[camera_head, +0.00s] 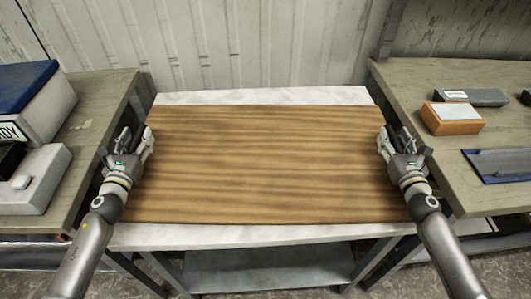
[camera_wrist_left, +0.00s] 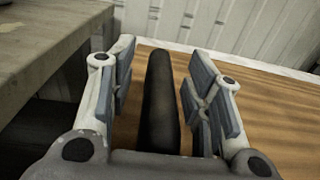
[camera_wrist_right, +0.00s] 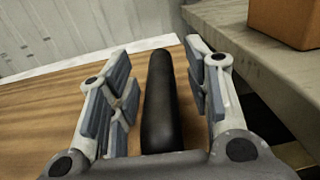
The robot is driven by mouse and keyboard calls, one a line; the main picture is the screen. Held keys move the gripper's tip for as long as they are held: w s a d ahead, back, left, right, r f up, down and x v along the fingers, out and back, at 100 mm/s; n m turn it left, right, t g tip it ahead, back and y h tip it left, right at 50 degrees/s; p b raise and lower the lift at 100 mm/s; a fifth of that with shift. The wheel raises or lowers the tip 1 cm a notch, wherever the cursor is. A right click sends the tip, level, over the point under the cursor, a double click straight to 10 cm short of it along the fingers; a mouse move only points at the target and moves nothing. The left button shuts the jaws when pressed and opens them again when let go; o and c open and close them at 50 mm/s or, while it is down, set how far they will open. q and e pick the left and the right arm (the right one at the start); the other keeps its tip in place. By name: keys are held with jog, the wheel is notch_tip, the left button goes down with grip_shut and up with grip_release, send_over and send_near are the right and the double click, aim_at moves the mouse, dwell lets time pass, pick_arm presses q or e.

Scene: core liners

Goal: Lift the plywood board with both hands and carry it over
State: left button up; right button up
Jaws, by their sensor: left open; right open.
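The plywood board (camera_head: 265,165) is brown with wood grain and lies flat on a pale-topped table (camera_head: 240,236). My left gripper (camera_head: 136,142) is at the board's left edge, and my right gripper (camera_head: 396,141) is at its right edge. Both are open. In the left wrist view a dark rounded bar (camera_wrist_left: 160,105) lies between the spread fingers, at the board's edge. In the right wrist view a similar dark bar (camera_wrist_right: 158,105) lies between the fingers. I cannot tell whether the bars touch the fingers or how they join the board.
A left bench (camera_head: 92,112) holds a blue-lidded box (camera_head: 40,95) and a grey device (camera_head: 35,180). A right bench (camera_head: 400,80) holds an orange-brown block (camera_head: 452,120), a grey bar (camera_head: 470,97) and a blue-edged tray (camera_head: 500,163). A corrugated wall (camera_head: 230,45) stands behind.

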pick_arm(q)
grip_shut()
pick_arm(e)
grip_shut()
dwell(0.4)
pick_arm(q)
jog(key=shift+w+r, duration=0.1)
jog(key=shift+r, duration=0.2)
pick_arm(e)
jog(key=shift+w+r, duration=0.1)
jog(key=shift+r, duration=0.2)
pick_arm(q)
jog(key=shift+w, duration=0.1)
pick_arm(e)
jog(key=shift+w, duration=0.1)
